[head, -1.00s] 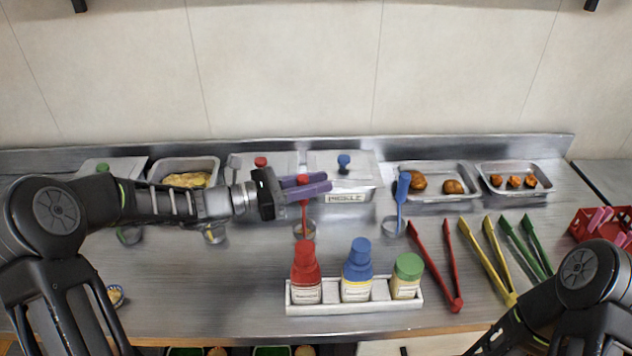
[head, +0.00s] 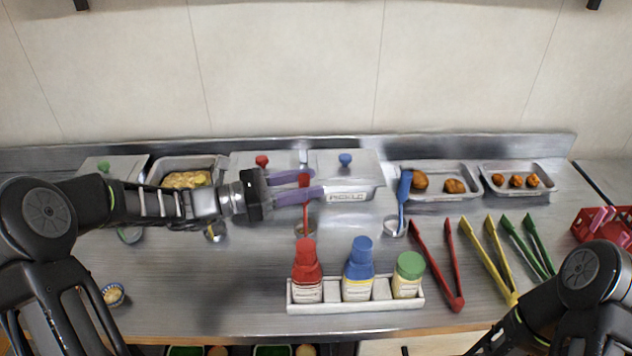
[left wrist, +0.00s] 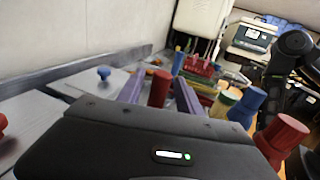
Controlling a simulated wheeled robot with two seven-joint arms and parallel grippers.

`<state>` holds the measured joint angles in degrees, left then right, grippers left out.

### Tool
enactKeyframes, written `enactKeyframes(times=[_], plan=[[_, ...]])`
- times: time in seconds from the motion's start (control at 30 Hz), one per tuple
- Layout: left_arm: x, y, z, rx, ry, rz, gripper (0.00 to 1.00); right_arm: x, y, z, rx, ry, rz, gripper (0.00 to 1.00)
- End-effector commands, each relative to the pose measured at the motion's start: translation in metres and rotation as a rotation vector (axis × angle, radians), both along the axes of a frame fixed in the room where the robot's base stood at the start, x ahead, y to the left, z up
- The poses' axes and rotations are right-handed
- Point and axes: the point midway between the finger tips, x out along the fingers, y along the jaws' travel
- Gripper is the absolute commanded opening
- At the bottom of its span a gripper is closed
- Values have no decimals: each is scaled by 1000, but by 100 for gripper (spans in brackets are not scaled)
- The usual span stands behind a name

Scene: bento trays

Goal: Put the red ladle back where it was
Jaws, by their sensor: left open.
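The red ladle (head: 306,216) stands upright on the steel counter, its round bowl down at the counter, in front of the lidded pans. My left gripper (head: 316,184) is open at the top of its handle, one purple finger on each side. In the left wrist view the red handle (left wrist: 159,90) shows between the two spread fingers, with gaps visible beside it. The blue ladle (head: 404,200) stands to the right. My right arm comes in at the lower right; its gripper is out of view.
A white caddy (head: 340,308) with red, blue and green-topped bottles stands in front of the ladle. Red (head: 455,270), yellow and green tongs lie to the right. Lidded pans, including one marked PICKLE (head: 350,196), line the back. A small bowl (head: 113,294) sits at the left front.

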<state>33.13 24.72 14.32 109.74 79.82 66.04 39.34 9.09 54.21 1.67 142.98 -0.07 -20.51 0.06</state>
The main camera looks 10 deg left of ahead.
Motion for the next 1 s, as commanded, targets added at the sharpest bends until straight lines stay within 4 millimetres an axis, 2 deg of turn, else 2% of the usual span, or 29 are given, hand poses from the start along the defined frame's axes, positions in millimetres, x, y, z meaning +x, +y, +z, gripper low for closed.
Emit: enactKeyframes(times=[0.1, 0.3, 1.0], plan=[[-10, 20, -1, 2, 1, 5, 42, 0, 0, -4, 0, 0, 0, 51], [-22, 40, -1, 1, 0, 3, 42, 0, 0, -6, 0, 0, 0, 51], [-24, 43, 0, 0, 1, 0, 42, 0, 0, -5, 0, 0, 0, 51]])
